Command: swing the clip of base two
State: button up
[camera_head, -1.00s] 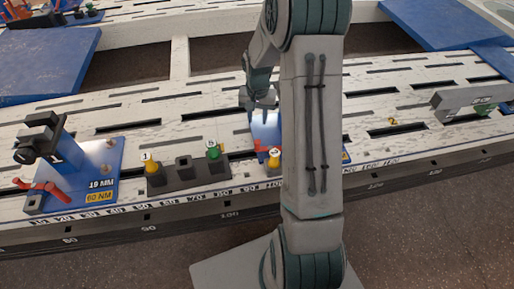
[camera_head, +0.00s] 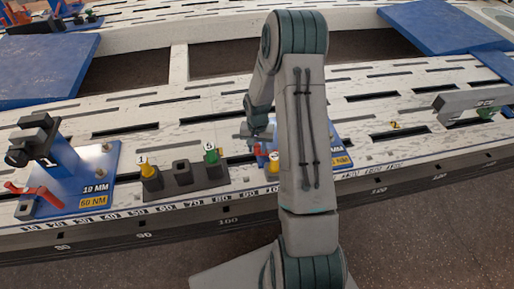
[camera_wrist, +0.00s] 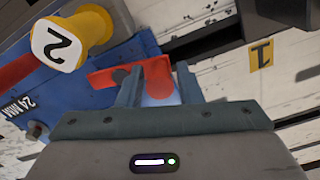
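Base two (camera_head: 335,143) is a blue plate behind my arm in the head view, mostly hidden, with a yellow label at its right corner. In the wrist view its blue body (camera_wrist: 85,92) reads "24 MM". A yellow knob (camera_wrist: 72,38) marked 2 stands at the upper left. The red clip (camera_wrist: 158,80) lies at the tips of my gripper (camera_wrist: 157,85). The two fingers are apart; the red piece shows between them and reaches past the left finger. Whether they touch it cannot be told. In the head view my gripper (camera_head: 256,132) is low over base two, partly hidden.
Base one (camera_head: 98,170), a blue plate with a dark clamp and red lever, stands at the left. A dark block (camera_head: 183,176) with a yellow and a green knob sits between the bases. A grey bracket (camera_head: 470,98) is at the right. The slotted bench has clear room right of my arm.

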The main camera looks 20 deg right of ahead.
jog(key=shift+c, duration=0.2)
grip_shut()
